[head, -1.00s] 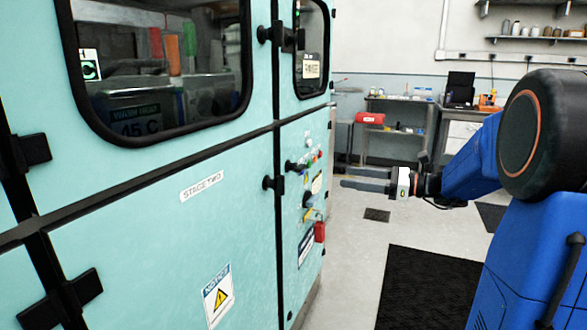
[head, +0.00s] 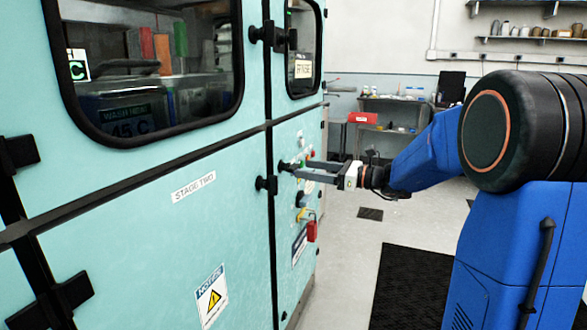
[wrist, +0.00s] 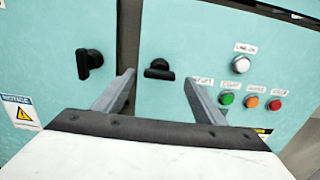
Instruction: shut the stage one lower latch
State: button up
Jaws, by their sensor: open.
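The wrist view shows two black latches on the teal machine front: a left latch (wrist: 88,63) and a right latch (wrist: 158,69), either side of a dark vertical seam. The right latch's handle looks crosswise. They also show in the head view, at the lower seam: one latch (head: 268,184) and another (head: 287,166) by the gripper tips. No stage one label is readable, so I cannot tell which is the stage one lower latch. My gripper (head: 301,168) is open and empty, its fingers pointing at the panel. In the wrist view, the right latch appears between the fingertips (wrist: 160,77); contact is unclear.
A white lamp (wrist: 245,64) and green, orange and red buttons (wrist: 251,101) sit right of the latch. A red padlock-like item (head: 312,231) hangs lower on the panel. A STAGE TWO label (head: 193,187) marks the left panel.

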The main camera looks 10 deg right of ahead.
aim_at(297, 168)
jog(key=shift+x, duration=2.9)
jog(key=shift+c, duration=0.6)
jog(key=c, duration=0.9)
